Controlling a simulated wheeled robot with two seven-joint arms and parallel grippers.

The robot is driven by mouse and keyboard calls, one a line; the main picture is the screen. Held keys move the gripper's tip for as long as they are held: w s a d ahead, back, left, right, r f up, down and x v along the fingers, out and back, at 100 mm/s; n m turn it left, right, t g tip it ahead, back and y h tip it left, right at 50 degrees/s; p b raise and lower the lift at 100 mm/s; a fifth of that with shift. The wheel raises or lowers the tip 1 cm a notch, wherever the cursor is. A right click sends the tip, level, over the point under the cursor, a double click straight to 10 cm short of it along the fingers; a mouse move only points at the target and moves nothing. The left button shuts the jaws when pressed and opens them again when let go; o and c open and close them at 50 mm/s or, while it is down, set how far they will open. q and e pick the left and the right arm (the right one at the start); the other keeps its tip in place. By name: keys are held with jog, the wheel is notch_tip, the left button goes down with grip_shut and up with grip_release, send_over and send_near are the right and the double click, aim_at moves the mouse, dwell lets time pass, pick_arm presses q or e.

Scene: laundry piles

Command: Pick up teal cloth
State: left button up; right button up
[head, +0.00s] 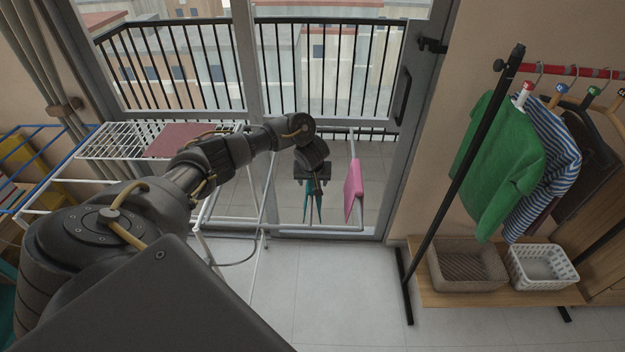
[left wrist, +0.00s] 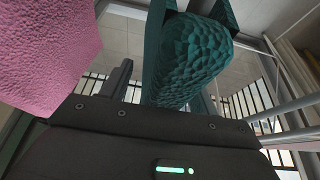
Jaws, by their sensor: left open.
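The teal cloth (head: 313,206) hangs in a narrow fold on the drying rack by the glass door. In the left wrist view the teal cloth (left wrist: 190,62) fills the upper middle, close in front of the gripper, its folded top toward the camera. My left gripper (head: 313,181) is right at the top of the cloth, pointing down, with its jaws open. The cloth hides part of the jaws in the left wrist view, so I cannot tell whether they touch it. My right gripper is not in view.
A pink cloth (head: 353,190) hangs just right of the gripper; it looms close in the left wrist view (left wrist: 45,50). A dark red cloth (head: 178,139) lies on the white rack (head: 110,141). A garment rail (head: 462,165) and baskets (head: 466,265) stand at right. The front floor is clear.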

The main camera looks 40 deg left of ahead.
pick_arm(q)
jog(key=c, duration=1.1)
jog(key=shift+r+b, duration=0.15)
jog(key=shift+b, duration=0.45)
notch_tip(320, 180, up, 18)
jog(key=p, duration=0.9)
jog(key=shift+r, duration=0.15)
